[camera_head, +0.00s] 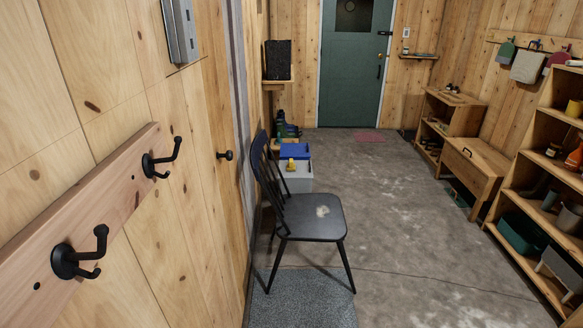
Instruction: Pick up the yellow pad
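A small yellow object (291,165) shows at the grey bin with a blue top, behind the black chair. It is too small to tell whether it is a pad. Another yellow item (574,108) stands on the right-hand shelf near the picture's edge; it looks more like a container. A pale patch (322,211) lies on the chair seat, and I cannot tell whether it is a thing or a mark. My gripper is not in view.
The black chair (310,226) stands near the left wall by a grey mat (300,303). Black hooks (80,255) stick out close on the left. A shelf (530,170) and wooden bench (474,164) line the right. The concrete floor (400,230) between is clear toward the green door (353,70).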

